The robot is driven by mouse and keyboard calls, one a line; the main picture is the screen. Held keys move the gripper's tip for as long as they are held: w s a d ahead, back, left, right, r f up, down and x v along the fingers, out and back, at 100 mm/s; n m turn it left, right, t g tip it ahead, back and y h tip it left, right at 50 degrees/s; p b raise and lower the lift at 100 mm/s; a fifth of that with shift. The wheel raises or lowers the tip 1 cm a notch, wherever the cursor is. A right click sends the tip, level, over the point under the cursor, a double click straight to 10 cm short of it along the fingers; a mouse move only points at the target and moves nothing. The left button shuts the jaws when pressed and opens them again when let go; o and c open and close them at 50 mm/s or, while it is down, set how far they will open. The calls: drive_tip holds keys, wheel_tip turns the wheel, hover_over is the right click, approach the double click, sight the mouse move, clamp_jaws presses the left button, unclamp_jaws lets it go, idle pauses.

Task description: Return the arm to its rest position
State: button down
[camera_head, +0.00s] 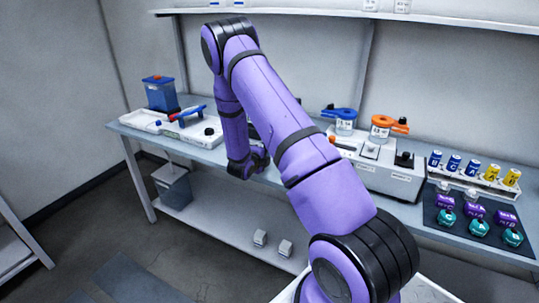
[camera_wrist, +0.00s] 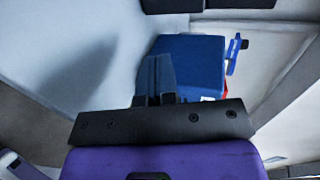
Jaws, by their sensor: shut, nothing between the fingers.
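My arm, purple with black joints, reaches from the lower right up to a high elbow and down to the bench in the head view. Its dark wrist end is low over the front edge of the bench, and the arm partly hides it; I cannot make out the fingers there. In the wrist view my gripper (camera_wrist: 158,76) is shut and empty, its dark fingers side by side. A blue box (camera_wrist: 192,62) shows behind the fingers; I cannot tell the distance between them.
The bench (camera_head: 213,156) carries a blue bin (camera_head: 161,95) at left, a grey device (camera_head: 385,176) with blue- and orange-topped jars, and a dark mat (camera_head: 432,217) with several small containers at right. A shelf (camera_head: 300,12) runs above. Small grey blocks (camera_head: 285,248) lie below.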

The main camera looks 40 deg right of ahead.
drive_tip(key=shift+v, duration=1.45)
drive_tip(key=a+r+n+t+y, duration=0.2)
drive_tip(key=a+r+n+y, duration=0.3)
drive_tip(key=r, duration=0.4)
drive_tip(key=s+a+r+n+t+y, duration=0.1)
drive_tip(key=a+r+n+y, duration=0.1)
drive_tip(key=a+r+n, duration=0.5)
drive_tip(key=a+r+n+t+y, duration=0.2)
drive_tip(key=a+r+n+y, duration=0.15)
drive_tip(key=a+r, duration=0.55)
drive_tip(key=s+a+r+n+g+y, duration=0.15)
drive_tip(key=s+r+n, duration=0.25)
drive_tip(key=s, duration=0.4)
drive_tip(key=s+a+r+n+g+y, duration=0.1)
drive_tip(key=s+a+r+n, duration=0.25)
drive_tip(key=s, duration=0.35)
drive_tip(key=s+a+r+n+g+y, duration=0.1)
drive_tip(key=s+a+r+n+y, duration=0.1)
drive_tip(key=s+r+n, duration=0.45)
drive_tip(key=s+f+n+g+h, duration=0.1)
drive_tip(key=s+n, duration=0.1)
drive_tip(key=s, duration=0.9)
drive_tip(key=shift+s+d+f, duration=0.25)
drive_tip(key=shift+d+f, duration=0.05)
drive_tip(key=shift+d, duration=0.1)
drive_tip(key=shift+n, duration=0.25)
